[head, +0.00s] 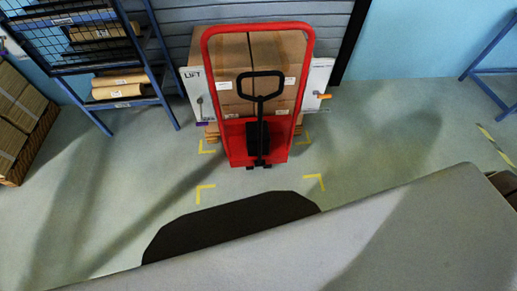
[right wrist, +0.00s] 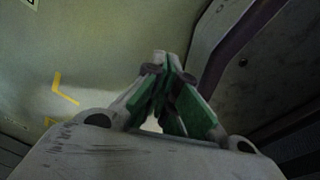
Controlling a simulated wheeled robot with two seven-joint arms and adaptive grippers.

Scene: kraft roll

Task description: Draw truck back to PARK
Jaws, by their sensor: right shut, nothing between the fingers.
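A red hand truck (head: 245,157) with a tall red loop frame and a black handle (head: 259,86) stands upright in the middle of the head view. Large cardboard boxes (head: 275,52) sit behind its frame. Yellow corner marks (head: 205,192) lie on the floor around and in front of it. The truck's base is at the far part of the marked area. My right gripper (right wrist: 162,65) is shut and empty in the right wrist view, above bare floor with a yellow corner mark (right wrist: 64,90). My left gripper is not in view.
A blue rack (head: 150,55) with rolls (head: 120,82) stands at the left, beside a crate of cartons (head: 22,125). White panels marked LIFT (head: 199,88) flank the boxes. A blue bench frame (head: 490,70) is at the right.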

